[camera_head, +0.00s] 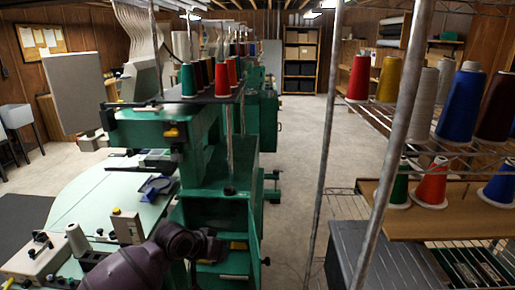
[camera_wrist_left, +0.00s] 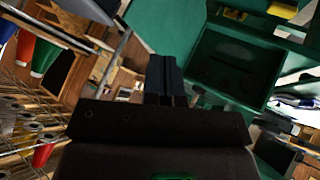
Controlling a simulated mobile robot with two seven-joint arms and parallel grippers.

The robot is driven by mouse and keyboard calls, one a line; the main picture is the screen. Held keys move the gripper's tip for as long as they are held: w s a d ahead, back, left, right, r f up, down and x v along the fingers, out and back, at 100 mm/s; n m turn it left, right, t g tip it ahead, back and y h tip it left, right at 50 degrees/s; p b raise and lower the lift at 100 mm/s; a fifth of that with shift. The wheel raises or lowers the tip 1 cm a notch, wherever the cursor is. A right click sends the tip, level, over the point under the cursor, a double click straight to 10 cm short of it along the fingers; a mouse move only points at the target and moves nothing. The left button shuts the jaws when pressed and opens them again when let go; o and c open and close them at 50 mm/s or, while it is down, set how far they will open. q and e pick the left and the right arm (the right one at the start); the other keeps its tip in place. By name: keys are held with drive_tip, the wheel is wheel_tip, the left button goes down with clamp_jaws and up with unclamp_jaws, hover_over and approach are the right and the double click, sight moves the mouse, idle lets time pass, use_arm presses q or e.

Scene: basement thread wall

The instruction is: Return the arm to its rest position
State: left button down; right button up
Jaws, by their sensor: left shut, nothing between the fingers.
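My left arm (camera_head: 140,268) comes in at the bottom of the head view, low and left of centre. Its dark end lies in front of the green sewing machine's lower cabinet (camera_head: 215,215). In the left wrist view my left gripper (camera_wrist_left: 165,72) has its two black fingers together with nothing between them. Beyond the fingers is a green machine surface (camera_wrist_left: 170,25) with a dark open recess. I cannot tell the exact gap between the fingers and the machine. My right gripper is in neither view.
A wire rack (camera_head: 345,135) with several thread cones, such as a blue cone (camera_head: 460,105), stands at the right. A pale green worktable (camera_head: 105,205) with small items is at the left. The concrete floor (camera_head: 300,150) between machine and rack is clear.

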use_arm(q)
wheel_tip(320, 180, up, 5)
drive_tip(key=w+m+t, duration=0.2)
drive_tip(key=t, duration=0.3)
drive_tip(key=s+a+f+n+y, duration=0.1)
drive_tip(key=s+a+f, duration=0.4)
drive_tip(key=s, duration=0.5)
drive_tip(key=s+a+f+n+y, duration=0.2)
drive_tip(key=s+a+f, duration=0.4)
drive_tip(key=s+f, duration=0.3)
drive_tip(key=s+a+f+n+y+b, duration=0.1)
drive_tip(key=s+a+f+y, duration=0.2)
drive_tip(key=s, duration=0.9)
wheel_tip(320, 180, down, 4)
drive_tip(key=a, duration=0.3)
drive_tip(key=shift+n+t+y, duration=0.4)
drive_tip(key=shift+s+d, duration=0.1)
